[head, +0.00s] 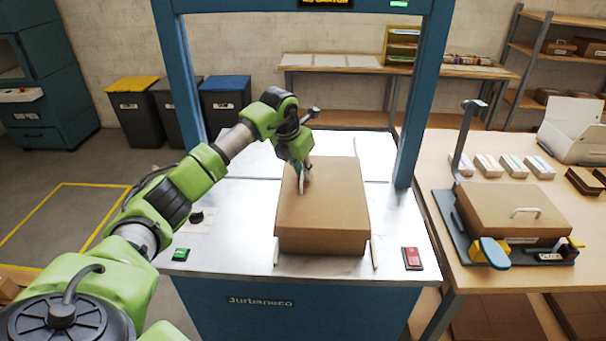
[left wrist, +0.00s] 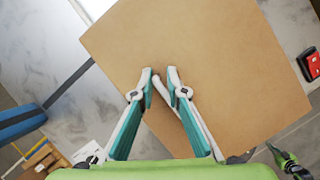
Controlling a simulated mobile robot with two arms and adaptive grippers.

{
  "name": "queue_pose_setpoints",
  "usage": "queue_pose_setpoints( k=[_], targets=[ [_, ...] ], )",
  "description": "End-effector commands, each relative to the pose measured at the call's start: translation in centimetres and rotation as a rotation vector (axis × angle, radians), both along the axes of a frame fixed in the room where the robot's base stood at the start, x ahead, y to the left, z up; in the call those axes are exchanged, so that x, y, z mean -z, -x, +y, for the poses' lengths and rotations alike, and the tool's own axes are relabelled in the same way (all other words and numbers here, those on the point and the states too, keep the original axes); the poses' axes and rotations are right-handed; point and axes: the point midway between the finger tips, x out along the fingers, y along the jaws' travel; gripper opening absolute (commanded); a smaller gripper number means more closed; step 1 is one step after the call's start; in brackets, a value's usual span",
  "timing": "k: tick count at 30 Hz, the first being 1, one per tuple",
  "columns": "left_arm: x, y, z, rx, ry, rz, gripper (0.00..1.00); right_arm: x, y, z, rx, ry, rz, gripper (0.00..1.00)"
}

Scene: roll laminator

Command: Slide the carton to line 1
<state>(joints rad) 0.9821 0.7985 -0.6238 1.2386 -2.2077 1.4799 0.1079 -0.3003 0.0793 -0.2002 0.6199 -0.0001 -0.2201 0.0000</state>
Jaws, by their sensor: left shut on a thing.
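My left gripper (head: 301,188) reaches down to the left part of the carton's top. In the left wrist view its two teal-and-grey fingertips (left wrist: 159,80) are close together against the carton's brown face (left wrist: 195,45), a narrow gap showing between them. The gripper is shut on the carton; the exact contact is hard to see. I see no readable mark for line 1. A dark stripe (left wrist: 70,82) crosses the top beside the carton. My right gripper is not in view.
Blue frame posts (head: 412,100) stand on both sides of the machine. A green switch (head: 181,254) and a red switch (head: 412,258) sit at its front corners. A wooden table (head: 465,235) at right holds another carton (head: 512,212) in a fixture. The metal top left of the carton is largely clear.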

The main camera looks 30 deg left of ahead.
Motion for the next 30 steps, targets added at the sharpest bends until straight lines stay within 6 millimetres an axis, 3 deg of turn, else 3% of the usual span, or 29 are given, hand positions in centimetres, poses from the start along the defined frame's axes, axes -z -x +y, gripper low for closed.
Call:
queue_pose_setpoints(
  k=[30],
  targets=[
    [0.5,-4.4,2.5,-0.002,-0.001,0.008,0.00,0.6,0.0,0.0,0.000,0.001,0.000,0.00]
  ],
)
